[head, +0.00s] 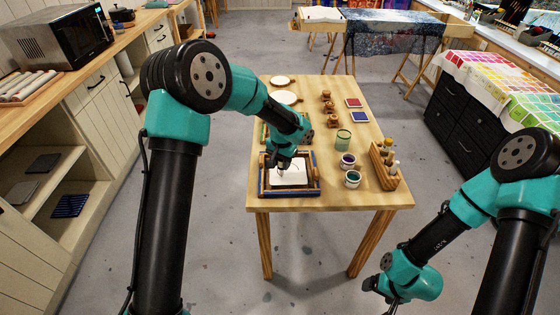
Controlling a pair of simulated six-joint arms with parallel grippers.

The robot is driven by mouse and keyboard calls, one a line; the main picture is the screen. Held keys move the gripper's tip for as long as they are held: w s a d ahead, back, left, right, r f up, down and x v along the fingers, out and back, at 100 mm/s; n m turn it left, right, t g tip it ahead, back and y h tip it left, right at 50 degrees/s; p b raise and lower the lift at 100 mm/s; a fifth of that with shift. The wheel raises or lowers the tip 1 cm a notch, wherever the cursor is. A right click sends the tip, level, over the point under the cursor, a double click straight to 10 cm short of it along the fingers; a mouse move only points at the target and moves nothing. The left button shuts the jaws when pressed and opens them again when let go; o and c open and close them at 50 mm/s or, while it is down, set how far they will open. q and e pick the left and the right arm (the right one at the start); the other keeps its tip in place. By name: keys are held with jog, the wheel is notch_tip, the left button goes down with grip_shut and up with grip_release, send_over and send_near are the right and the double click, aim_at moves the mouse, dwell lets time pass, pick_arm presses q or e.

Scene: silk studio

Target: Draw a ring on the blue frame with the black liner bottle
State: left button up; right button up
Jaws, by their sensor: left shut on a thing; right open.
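The blue frame (290,192) lies near the front left of the wooden table, with white cloth (292,180) stretched inside it. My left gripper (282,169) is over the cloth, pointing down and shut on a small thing. That thing is where the black liner bottle would be, but it is mostly hidden by the gripper, and its tip is at or just above the cloth. A thin dark mark seems to show on the cloth beside the tip; its shape is too small to tell. My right gripper (386,298) is open and empty, low and off the table's right side.
On the table (375,200) stand a wooden rack with bottles (385,168), open paint jars (352,178), a green cup (343,139), small wooden pieces (330,108), red and blue squares (359,117) and round hoops (285,98). Another frame sits partly hidden behind my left arm.

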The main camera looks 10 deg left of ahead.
pick_arm(q)
jog(key=shift+s+d, duration=0.15)
jog(key=shift+d, duration=0.65)
jog(key=shift+w+d, duration=0.25)
jog(key=shift+d, duration=0.7)
jog(key=shift+w+d, duration=0.3)
jog(key=shift+d, duration=0.05)
jog(key=shift+w+d, duration=0.25)
jog(key=shift+w+d, duration=0.15)
jog(key=shift+w+d, duration=0.25)
jog(key=shift+w, duration=0.5)
jog(key=shift+w, duration=0.35)
jog(key=shift+w, duration=0.3)
jog(key=shift+w+a, duration=0.25)
jog(key=shift+w, duration=0.4)
